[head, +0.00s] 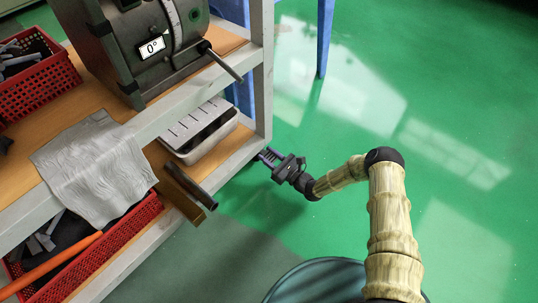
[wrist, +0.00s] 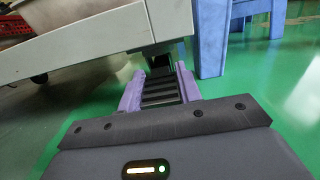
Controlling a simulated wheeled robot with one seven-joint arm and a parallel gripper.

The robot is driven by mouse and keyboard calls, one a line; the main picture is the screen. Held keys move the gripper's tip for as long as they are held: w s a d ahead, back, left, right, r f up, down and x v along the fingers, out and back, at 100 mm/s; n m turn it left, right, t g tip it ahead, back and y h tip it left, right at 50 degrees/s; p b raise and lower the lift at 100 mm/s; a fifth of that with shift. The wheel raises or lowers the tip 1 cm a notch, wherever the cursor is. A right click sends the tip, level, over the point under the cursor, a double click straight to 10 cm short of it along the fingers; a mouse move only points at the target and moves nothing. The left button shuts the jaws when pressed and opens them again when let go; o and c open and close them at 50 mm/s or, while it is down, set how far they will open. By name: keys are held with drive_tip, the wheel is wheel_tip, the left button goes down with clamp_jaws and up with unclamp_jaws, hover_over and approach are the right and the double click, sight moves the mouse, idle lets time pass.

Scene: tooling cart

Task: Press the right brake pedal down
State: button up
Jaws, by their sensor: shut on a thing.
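The right brake pedal (wrist: 160,90) shows in the wrist view as a dark ribbed pad below the corner of the cart. My gripper (wrist: 158,76) has its two purple fingers on either side of the pad and is shut on it. In the head view my gripper (head: 267,157) reaches low beside the right corner of the cart (head: 259,90). The pedal cannot be made out there. How far the pedal is tilted cannot be told.
A blue stand (wrist: 211,40) is close on the right in the wrist view. A grey tray (head: 200,142), a cloth (head: 95,170) and a red basket (head: 40,85) are on the cart. A bar end (head: 205,200) sticks out from it. The green floor to the right is clear.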

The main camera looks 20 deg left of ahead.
drive_tip(key=shift+f+t+y, duration=0.2)
drive_tip(key=shift+t+y, duration=0.2)
drive_tip(key=o, duration=1)
drive_tip(key=shift+d+r, duration=0.1)
drive_tip(key=shift+d, duration=0.05)
drive_tip(key=shift+s+d+p, duration=0.25)
drive_tip(key=shift+d+p, duration=0.2)
drive_tip(key=shift+p, duration=0.6)
drive_tip(key=p+v, duration=0.2)
drive_tip(key=v, duration=0.1)
drive_tip(key=r+p+v, duration=0.1)
drive_tip(key=p+v, duration=0.1)
drive_tip(key=v, duration=0.2)
drive_tip(key=r+p+v, duration=0.1)
drive_tip(key=p+v, duration=0.1)
drive_tip(key=v, duration=0.1)
drive_tip(key=shift+s+d+p, duration=0.15)
drive_tip(key=shift+d+p, duration=0.15)
drive_tip(key=shift+d, duration=0.25)
drive_tip(key=shift+s+d+f, duration=0.15)
drive_tip(key=shift+s+d, duration=0.1)
drive_tip(key=shift+d, duration=0.2)
